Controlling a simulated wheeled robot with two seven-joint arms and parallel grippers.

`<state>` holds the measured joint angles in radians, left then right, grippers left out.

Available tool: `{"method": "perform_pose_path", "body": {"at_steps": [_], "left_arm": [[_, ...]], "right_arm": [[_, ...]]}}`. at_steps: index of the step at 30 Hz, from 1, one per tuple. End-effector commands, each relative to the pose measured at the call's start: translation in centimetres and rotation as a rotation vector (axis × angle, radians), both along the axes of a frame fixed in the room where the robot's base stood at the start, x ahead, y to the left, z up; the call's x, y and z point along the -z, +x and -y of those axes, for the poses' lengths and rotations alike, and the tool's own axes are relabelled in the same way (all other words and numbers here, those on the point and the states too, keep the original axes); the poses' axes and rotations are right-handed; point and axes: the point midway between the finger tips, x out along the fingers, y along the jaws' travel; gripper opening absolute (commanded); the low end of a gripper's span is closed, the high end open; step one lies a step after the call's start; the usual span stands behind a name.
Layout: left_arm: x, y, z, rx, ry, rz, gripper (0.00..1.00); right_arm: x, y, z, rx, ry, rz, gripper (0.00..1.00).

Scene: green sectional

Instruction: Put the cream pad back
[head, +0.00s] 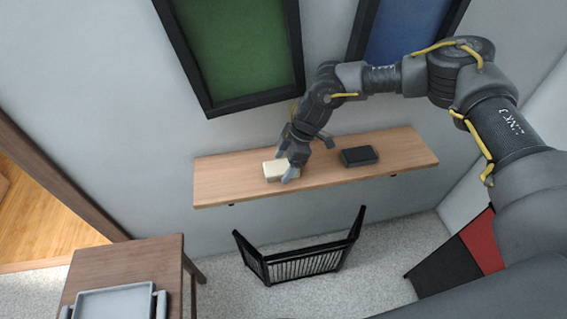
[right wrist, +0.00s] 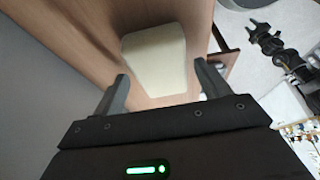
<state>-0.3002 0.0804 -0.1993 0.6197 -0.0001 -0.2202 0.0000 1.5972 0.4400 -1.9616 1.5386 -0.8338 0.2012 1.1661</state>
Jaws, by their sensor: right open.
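The cream pad (head: 274,171) lies on the wooden wall shelf (head: 225,180), left of the shelf's middle. In the right wrist view the cream pad (right wrist: 155,62) lies ahead of and partly between the two fingers. My right gripper (head: 290,161) is at the pad, its fingers apart; it also shows in the right wrist view (right wrist: 160,92). I cannot tell whether the fingers touch the pad. My left gripper is not in view.
A black box-like object (head: 359,156) lies on the shelf to the right of the pad. Framed green (head: 240,50) and blue (head: 405,30) panels hang above. A black rack (head: 305,262) stands below. A grey tray (head: 115,302) is on a small wooden table (head: 140,258) at lower left.

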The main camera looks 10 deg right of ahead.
Motion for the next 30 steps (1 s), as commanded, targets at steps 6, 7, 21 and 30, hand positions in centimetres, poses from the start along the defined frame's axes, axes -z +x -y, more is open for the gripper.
{"method": "perform_pose_path", "body": {"at_steps": [6,7,21,30], "left_arm": [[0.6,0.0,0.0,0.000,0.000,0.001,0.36],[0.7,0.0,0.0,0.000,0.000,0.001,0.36],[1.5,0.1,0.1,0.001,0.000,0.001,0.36],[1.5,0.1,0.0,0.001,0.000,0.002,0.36]], "right_arm": [[-3.3,0.1,1.4,0.002,0.002,0.005,0.76],[-3.9,0.1,1.6,0.002,0.002,0.004,0.76],[-10.5,-0.1,4.4,-0.001,0.000,0.001,0.76],[-10.8,-0.1,4.5,0.000,0.000,0.000,0.76]]}}
